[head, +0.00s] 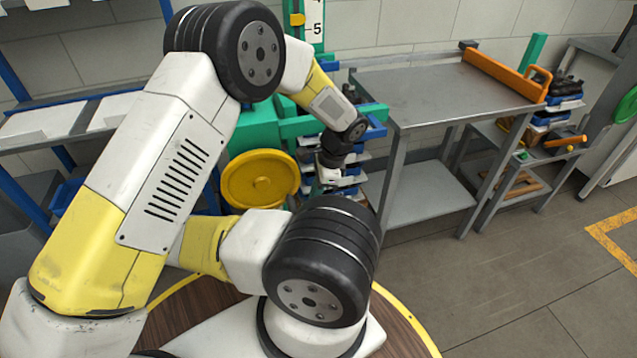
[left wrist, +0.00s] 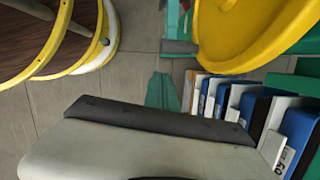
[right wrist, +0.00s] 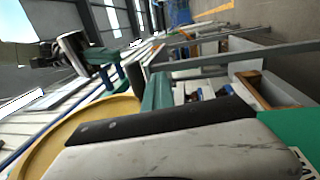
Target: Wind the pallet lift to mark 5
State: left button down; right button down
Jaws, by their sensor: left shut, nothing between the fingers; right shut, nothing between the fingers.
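The pallet lift's yellow handwheel (head: 258,178) stands at the centre left, on a green body (head: 290,125). It also shows in the left wrist view (left wrist: 250,35). The white scale (head: 313,10) is cut off by the top edge. Its orange pointer (head: 297,19) sits a little higher than the numeral 5. My left gripper (head: 331,178) hangs just right of the wheel, apart from it; its teal fingers (left wrist: 162,85) are shut and empty. My right gripper's fingers (right wrist: 157,88) are shut and empty, near a yellow rim (right wrist: 65,135). My arms hide this gripper in the head view.
Blue and white trays (left wrist: 240,105) are stacked below my left gripper. A grey metal table (head: 430,85) stands right of the lift, with an orange piece (head: 505,75) on it. Shelves (head: 70,115) stand at the left. The floor (head: 500,270) at the right is clear.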

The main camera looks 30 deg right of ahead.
aim_at(296, 210)
pick_arm(q)
jog(key=w+a+f, duration=0.2)
jog(key=a+f, duration=0.1)
jog(key=f, duration=0.2)
jog(key=shift+w+a, duration=0.15)
jog(key=shift+a, duration=0.25)
jog(key=shift+w+a+f+y, duration=0.25)
jog(key=shift+a+f+y, duration=0.15)
jog(key=shift+a+f, duration=0.1)
jog(key=shift+d, duration=0.1)
pick_arm(e)
jog(key=c, duration=1.2)
grip_release()
jog(key=shift+c, duration=0.2)
jog(key=shift+r, duration=0.15)
